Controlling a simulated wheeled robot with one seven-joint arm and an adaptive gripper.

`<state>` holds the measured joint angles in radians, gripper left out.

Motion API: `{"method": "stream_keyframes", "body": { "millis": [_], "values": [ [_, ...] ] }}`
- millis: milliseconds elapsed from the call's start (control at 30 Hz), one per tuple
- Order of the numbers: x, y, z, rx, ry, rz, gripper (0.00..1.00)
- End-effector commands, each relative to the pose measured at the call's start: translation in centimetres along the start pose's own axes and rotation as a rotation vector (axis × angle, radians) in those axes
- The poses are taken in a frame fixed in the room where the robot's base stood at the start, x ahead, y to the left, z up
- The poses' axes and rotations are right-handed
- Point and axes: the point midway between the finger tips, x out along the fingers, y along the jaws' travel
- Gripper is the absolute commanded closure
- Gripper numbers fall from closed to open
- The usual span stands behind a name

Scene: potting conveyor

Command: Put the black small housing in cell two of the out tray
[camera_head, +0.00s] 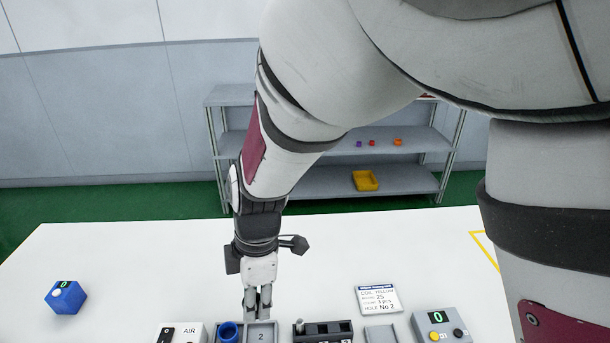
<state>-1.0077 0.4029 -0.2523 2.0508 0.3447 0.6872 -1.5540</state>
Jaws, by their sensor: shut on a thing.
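My gripper (257,308) points down at the front of the white table, over the tray cell marked 2. It is shut on the black small housing, which the fingers nearly hide; only a dark sliver shows between them. The out tray (261,325) is grey and cut off by the bottom edge of the view. A blue round part (229,332) sits in the cell to the left of cell two. I cannot tell whether the held thing touches the tray floor.
Left of the tray is an AIR switch box (188,333). To the right are a black holder (322,331), a grey tray (381,333), an order card (379,299) and a button box (440,326). A blue display box (66,297) stands far left. The table behind is clear.

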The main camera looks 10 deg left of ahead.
Motion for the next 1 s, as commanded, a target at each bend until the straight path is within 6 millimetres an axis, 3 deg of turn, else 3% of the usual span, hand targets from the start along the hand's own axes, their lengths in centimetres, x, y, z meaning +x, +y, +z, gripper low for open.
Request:
{"method": "stream_keyframes", "body": {
  "millis": [33,200,600,1000],
  "values": [
    [1.4,-0.2,0.2,0.0,-0.008,-0.012,0.85],
    [4.3,-0.2,0.6,0.002,-0.007,-0.01,0.85],
    [8.7,-0.2,1.2,0.004,-0.006,-0.009,0.85],
    [9.4,-0.1,1.2,0.002,-0.005,-0.006,0.85]
  ]
}}
